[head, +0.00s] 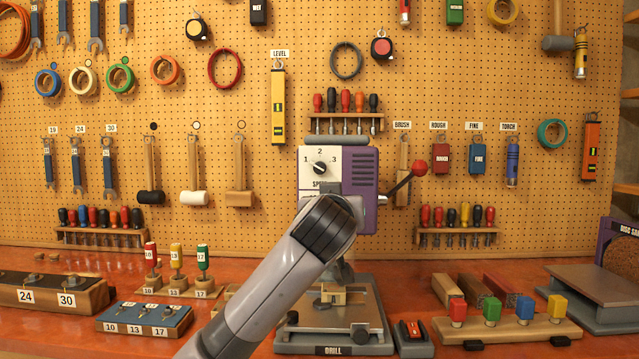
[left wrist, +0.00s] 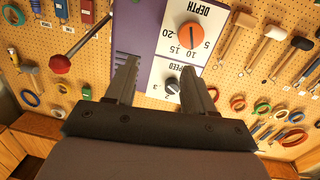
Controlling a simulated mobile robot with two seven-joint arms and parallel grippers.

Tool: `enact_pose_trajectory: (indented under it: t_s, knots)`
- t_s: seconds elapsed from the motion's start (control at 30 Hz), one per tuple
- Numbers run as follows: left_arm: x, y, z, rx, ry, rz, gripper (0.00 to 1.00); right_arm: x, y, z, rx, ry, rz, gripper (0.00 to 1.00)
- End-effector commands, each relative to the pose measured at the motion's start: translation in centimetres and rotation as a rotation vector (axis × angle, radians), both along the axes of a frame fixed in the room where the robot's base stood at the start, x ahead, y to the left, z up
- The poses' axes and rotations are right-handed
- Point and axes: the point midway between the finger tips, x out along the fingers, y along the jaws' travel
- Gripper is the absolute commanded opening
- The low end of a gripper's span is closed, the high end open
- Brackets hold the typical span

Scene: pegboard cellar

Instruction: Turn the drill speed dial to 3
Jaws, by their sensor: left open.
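The drill (head: 362,178) stands in the middle of the head view, with a white panel on its purple head. The black speed dial (head: 320,168) sits on that panel, with 1 at its left, 2 above and 3 at its right. Its pointer is too small to read surely. In the left wrist view the panel is upside down, and the speed dial (left wrist: 172,85) shows between the fingers of my left gripper (left wrist: 160,72). The gripper is open, with nothing held; I cannot tell whether it touches the dial. In the head view my arm hides the panel's lower part.
An orange depth dial (left wrist: 191,35) sits on the same panel. A red-knobbed lever (head: 418,168) sticks out at the drill's right. Tool racks and blocks crowd the red bench (head: 235,268) on both sides. Tools hang on the pegboard behind.

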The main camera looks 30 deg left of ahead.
Motion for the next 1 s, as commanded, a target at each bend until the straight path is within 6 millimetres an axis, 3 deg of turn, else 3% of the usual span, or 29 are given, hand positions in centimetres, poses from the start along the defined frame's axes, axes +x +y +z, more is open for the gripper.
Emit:
enact_pose_trajectory:
  t_s: [0.03, 0.1, 0.27, 0.73, 1.0]
  knots:
    - [-0.6, 0.6, 1.9, -0.012, -0.034, 0.03, 0.53, 0.0, 0.0, -0.3, 0.0, 0.0, 0.0, 0.43]
    - [-1.3, 1.2, 3.7, -0.03, -0.063, 0.062, 0.53, 0.0, 0.0, -0.4, 0.0, 0.0, 0.0, 0.43]
    - [-2.2, 2.1, 5.7, -0.052, -0.098, 0.101, 0.53, 0.0, 0.0, -0.4, 0.0, 0.0, 0.0, 0.43]
    - [2.4, 5.2, 6.1, -0.055, -0.099, 0.105, 0.53, 0.0, 0.0, 1.3, 0.0, 0.0, 0.0, 0.43]
    - [3.6, 5.9, 5.9, -0.055, -0.101, 0.103, 0.53, 0.0, 0.0, 1.6, 0.0, 0.0, 0.0, 0.43]
